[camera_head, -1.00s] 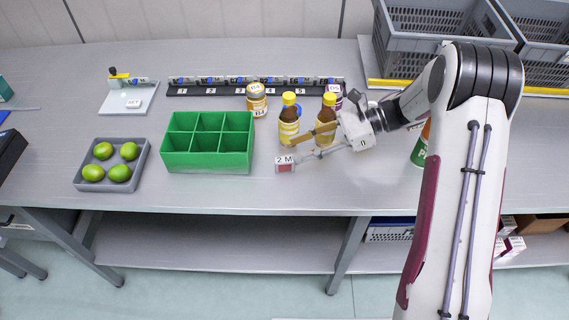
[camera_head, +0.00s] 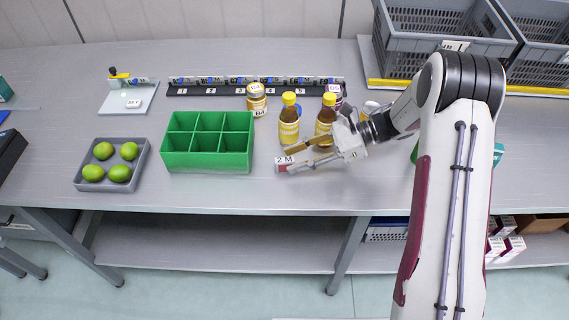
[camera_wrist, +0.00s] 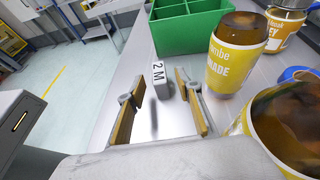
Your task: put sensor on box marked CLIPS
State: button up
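A small block with a white "2 M" label (camera_head: 284,161) and a dark red face stands near the table's front edge, right of the green bin. In the wrist view the block (camera_wrist: 160,75) stands upright between the fingertips, at their far end, with table showing on both sides. My gripper (camera_head: 291,159) is open, low over the table, one finger on either side of the block; contact is not visible. I cannot tell whether this block is the sensor. No marking CLIPS is readable in either view.
Two yellow-capped bottles (camera_head: 289,128) (camera_head: 327,115) stand close behind my fingers, with a labelled jar (camera_head: 257,99) beyond. The green divided bin (camera_head: 206,160) is to the left, then a grey tray of limes (camera_head: 143,160). Grey crates (camera_head: 440,60) stand back right.

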aim_at(284, 162)
jog(key=shift+x, duration=1.8)
grip_shut()
